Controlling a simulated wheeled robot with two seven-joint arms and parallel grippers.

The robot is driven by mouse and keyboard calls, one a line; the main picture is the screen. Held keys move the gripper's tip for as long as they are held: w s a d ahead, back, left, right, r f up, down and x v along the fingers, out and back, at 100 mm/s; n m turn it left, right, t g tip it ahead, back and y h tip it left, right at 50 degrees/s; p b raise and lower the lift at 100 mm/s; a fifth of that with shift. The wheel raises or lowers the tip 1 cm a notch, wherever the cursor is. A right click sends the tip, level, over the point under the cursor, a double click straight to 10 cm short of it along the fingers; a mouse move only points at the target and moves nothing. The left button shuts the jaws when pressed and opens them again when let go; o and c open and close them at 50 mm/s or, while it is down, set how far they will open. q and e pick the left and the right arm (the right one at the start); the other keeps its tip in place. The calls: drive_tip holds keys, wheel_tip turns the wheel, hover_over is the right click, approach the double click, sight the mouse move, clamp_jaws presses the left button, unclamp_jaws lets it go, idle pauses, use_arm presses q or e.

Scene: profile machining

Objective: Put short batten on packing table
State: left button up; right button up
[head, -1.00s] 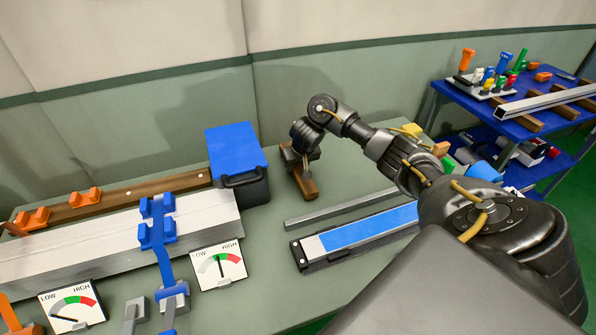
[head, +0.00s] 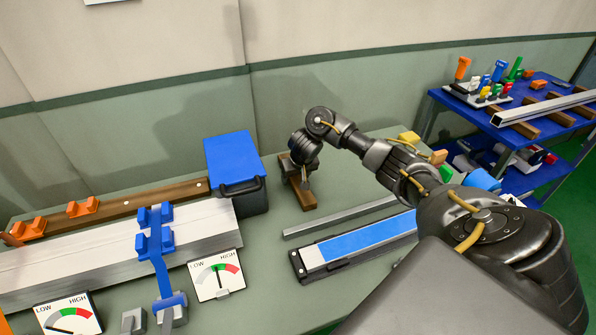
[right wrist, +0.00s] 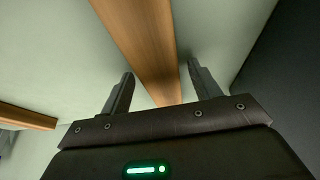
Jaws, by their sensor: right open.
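A short brown wooden batten (head: 306,201) lies on the green-topped table (head: 265,270), right of a blue-lidded box. My right gripper (head: 305,172) is over it and hides part of it. In the right wrist view the batten (right wrist: 143,45) runs between the two open fingers of the gripper (right wrist: 160,82), with gaps on both sides. No grip on it shows. My left gripper is not in view. Which surface is the packing table I cannot tell; a blue two-level table (head: 452,104) stands at the right.
The blue-lidded box (head: 233,160) stands close left of the gripper. A grey bar (head: 335,217) and a blue-topped profile (head: 365,237) lie in front. The blue table holds brown battens (head: 517,134), a metal profile (head: 545,107) and coloured tools.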

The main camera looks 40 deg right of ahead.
drive_tip(key=p+v, duration=0.7)
drive_tip(key=v, duration=0.5)
drive_tip(key=shift+p, duration=0.4)
drive_tip(key=shift+s, duration=0.1)
